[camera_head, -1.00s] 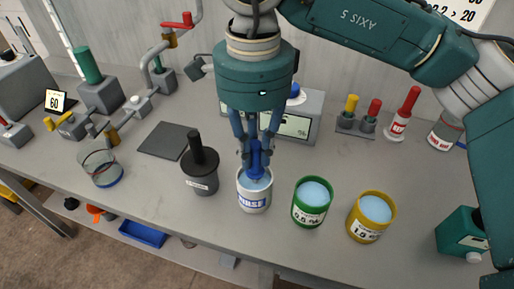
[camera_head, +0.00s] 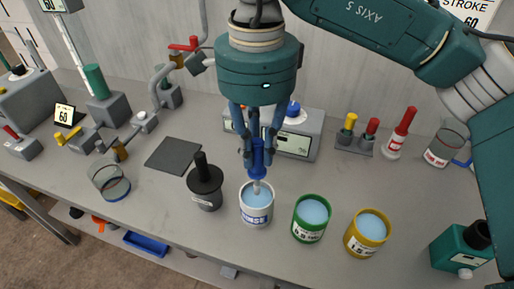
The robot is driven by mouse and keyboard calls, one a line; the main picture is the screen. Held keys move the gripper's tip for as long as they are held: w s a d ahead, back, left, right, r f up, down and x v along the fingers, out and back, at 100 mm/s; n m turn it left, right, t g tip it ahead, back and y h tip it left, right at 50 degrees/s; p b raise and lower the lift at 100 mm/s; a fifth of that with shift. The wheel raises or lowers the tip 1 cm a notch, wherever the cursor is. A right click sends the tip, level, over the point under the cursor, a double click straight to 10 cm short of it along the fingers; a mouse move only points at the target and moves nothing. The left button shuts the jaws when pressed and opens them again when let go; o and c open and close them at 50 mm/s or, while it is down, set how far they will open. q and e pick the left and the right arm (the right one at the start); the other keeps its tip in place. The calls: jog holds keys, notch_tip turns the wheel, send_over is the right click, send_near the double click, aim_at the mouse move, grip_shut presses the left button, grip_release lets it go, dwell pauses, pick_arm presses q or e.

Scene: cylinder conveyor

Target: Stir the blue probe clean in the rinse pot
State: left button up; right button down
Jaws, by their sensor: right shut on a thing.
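The rinse pot (camera_head: 257,216) is a white pot with a blue label and pale blue liquid, near the front middle of the bench. My right gripper (camera_head: 258,143) comes down from above and is shut on the blue probe (camera_head: 258,160). The probe is upright over the pot, and its grey tip shows at about the liquid's level. I cannot tell whether the tip touches the liquid. My left gripper is not in view.
A green pot (camera_head: 309,232) and a yellow pot (camera_head: 353,243) of liquid stand right of the rinse pot. A dark lidded pot (camera_head: 204,195) stands close on its left. A glass beaker (camera_head: 104,184) and a dark mat (camera_head: 172,155) are farther left. A meter (camera_head: 300,146) stands behind.

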jog(key=shift+r+p, duration=1.65)
jog(key=shift+r, duration=0.9)
